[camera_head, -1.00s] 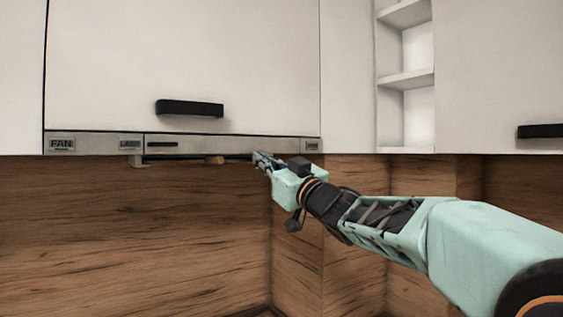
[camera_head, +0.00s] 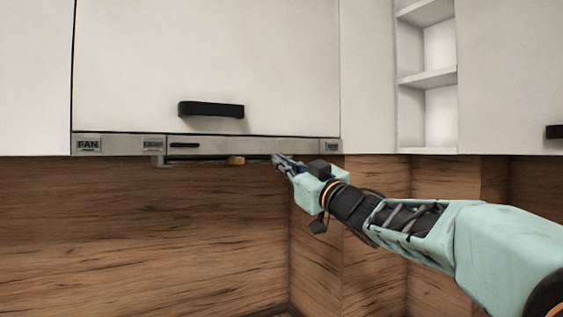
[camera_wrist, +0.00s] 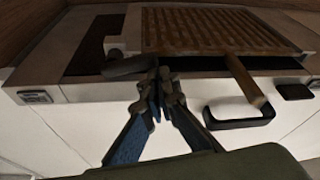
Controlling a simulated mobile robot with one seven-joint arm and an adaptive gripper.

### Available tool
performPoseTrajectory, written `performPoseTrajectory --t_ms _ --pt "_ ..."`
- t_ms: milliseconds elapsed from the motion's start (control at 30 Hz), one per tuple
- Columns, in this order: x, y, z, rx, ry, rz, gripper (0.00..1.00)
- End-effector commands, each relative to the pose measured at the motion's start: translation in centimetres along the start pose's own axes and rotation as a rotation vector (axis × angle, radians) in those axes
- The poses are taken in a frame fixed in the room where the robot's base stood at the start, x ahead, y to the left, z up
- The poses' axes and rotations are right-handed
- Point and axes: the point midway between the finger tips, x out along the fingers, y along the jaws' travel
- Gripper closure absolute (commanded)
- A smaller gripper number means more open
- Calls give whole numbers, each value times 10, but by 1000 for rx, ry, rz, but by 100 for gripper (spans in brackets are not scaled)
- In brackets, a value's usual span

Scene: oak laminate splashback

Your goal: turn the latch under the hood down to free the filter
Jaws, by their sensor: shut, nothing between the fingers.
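The brown mesh filter (camera_wrist: 215,30) is seen from below in the wrist view, set in the underside of the hood (camera_head: 240,147). A dark grey lever (camera_wrist: 127,68), which looks like the latch, lies roughly level along the filter's front edge. My gripper (camera_wrist: 158,76) is shut and empty, its fingertips right by the lever's end; I cannot tell whether they touch. In the head view my gripper (camera_head: 276,158) is just under the hood's lower edge, and the lever cannot be made out there. A wooden handle (camera_wrist: 246,82) sticks out from the filter; it also shows in the head view (camera_head: 236,160).
A black door handle (camera_head: 211,109) is on the cabinet above the hood. The hood front carries a FAN label (camera_head: 88,145) and a dark slot (camera_head: 185,145). Open shelves (camera_head: 426,77) stand to the right. The space before the wood splashback (camera_head: 180,220) is clear.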

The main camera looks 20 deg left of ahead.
Motion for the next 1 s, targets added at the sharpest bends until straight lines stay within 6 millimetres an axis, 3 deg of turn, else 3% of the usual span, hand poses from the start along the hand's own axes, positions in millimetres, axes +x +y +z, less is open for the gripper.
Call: performPoseTrajectory --t_ms 267,1000 --pt "-3 0 8 -139 -2 -48 100" --pt "-14 8 41 -800 -2 -279 100"
